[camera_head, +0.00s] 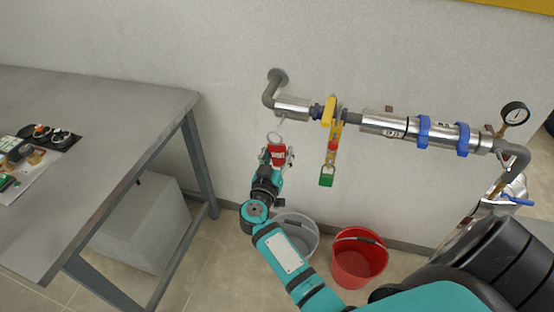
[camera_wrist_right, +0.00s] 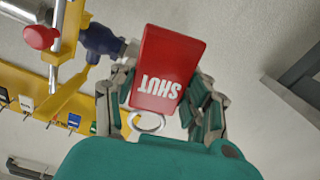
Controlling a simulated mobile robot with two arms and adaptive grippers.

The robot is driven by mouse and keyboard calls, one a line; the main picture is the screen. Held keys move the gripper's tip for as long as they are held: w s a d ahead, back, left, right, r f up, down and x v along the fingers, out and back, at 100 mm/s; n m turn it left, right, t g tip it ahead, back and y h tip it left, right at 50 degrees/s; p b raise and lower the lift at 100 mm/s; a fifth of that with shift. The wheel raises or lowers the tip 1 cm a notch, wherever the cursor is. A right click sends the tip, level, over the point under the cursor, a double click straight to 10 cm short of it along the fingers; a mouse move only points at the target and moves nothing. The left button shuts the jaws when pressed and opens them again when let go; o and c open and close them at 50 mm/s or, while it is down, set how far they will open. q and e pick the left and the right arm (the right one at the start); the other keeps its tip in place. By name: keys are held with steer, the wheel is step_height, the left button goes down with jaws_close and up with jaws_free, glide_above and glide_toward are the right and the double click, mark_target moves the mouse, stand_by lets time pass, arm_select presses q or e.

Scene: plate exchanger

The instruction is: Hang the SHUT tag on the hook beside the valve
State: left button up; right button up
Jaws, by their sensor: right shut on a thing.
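The red SHUT tag (camera_head: 278,154) is held in my right gripper (camera_head: 276,158), left of and below the valve in the head view. Its metal ring (camera_head: 275,139) sticks up above it there. In the right wrist view the tag (camera_wrist_right: 168,70) sits between the fingers, its white lettering upside down, with the ring (camera_wrist_right: 149,122) at its lower end. The valve (camera_head: 329,111) has a yellow handle on the pipe. A green padlock (camera_head: 326,178) hangs below it on a red and yellow piece. I cannot make out the hook clearly. My left gripper is out of view.
The steel pipe (camera_head: 380,122) with blue clamps (camera_head: 424,129) and a gauge (camera_head: 515,114) runs along the wall. A grey bucket (camera_head: 303,226) and a red bucket (camera_head: 358,270) stand on the floor below. A grey table (camera_head: 120,105) stands at the left.

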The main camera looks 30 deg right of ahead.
steer(key=f+b+x, duration=0.1)
steer(key=b+x, duration=0.2)
steer(key=x, duration=0.4)
steer(key=shift+w+d+f, duration=0.15)
steer(key=shift+d+f, duration=0.05)
steer(key=shift+f, duration=0.05)
stand_by(0.5)
stand_by(0.6)
steer(key=o, duration=1.2)
steer(key=shift+f, duration=0.1)
steer(key=shift+c, duration=0.2)
steer(key=v, duration=1.2)
